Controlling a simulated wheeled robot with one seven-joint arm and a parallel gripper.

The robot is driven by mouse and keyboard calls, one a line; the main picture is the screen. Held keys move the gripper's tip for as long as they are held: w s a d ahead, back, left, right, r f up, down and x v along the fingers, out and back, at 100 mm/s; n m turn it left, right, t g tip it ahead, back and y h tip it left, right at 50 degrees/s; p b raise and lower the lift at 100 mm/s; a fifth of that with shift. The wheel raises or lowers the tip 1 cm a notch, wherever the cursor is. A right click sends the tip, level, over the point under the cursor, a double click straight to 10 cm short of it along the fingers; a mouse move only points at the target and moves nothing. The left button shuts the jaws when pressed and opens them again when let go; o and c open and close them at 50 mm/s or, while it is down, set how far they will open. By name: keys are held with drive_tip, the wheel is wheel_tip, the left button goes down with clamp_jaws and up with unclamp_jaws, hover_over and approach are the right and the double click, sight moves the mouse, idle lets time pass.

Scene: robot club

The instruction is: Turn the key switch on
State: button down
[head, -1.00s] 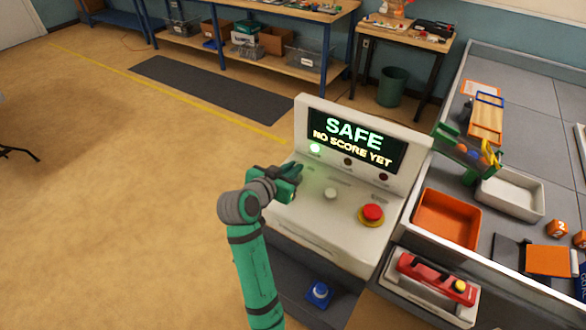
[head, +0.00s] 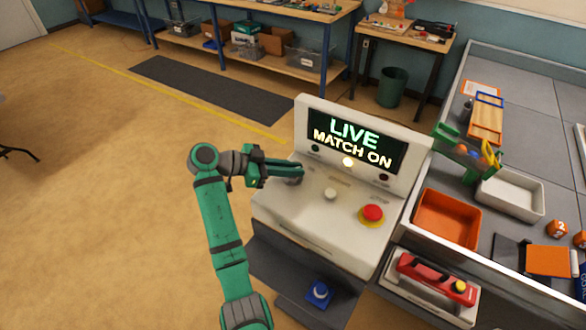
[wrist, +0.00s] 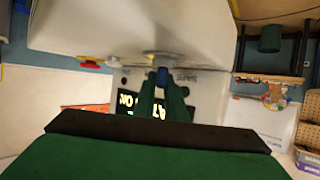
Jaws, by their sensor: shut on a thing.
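The white control console (head: 285,222) stands in the middle of the head view. Its screen (head: 354,142) reads "LIVE, MATCH ON" and a yellow-white lamp is lit under it. The key switch (head: 293,180) is at the left of the sloping panel, partly hidden by my fingers. My gripper (head: 296,170) reaches it from the left and is shut on its key. In the wrist view the blue key (wrist: 164,74) shows between my green fingers (wrist: 164,92), in front of the round grey switch base (wrist: 160,57).
A white knob (head: 330,194) and a red stop button (head: 372,213) sit right of the key switch. An orange tray (head: 447,218) and a white tray (head: 511,194) stand on the field at right.

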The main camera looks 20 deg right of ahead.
drive_tip(key=shift+m+g, duration=0.4)
drive_tip(key=c, duration=1.8)
unclamp_jaws()
drive_tip(key=v, duration=1)
drive_tip(key=shift+a+r, duration=0.25)
drive_tip(key=shift+a, duration=0.05)
drive_tip(key=shift+w, duration=0.15)
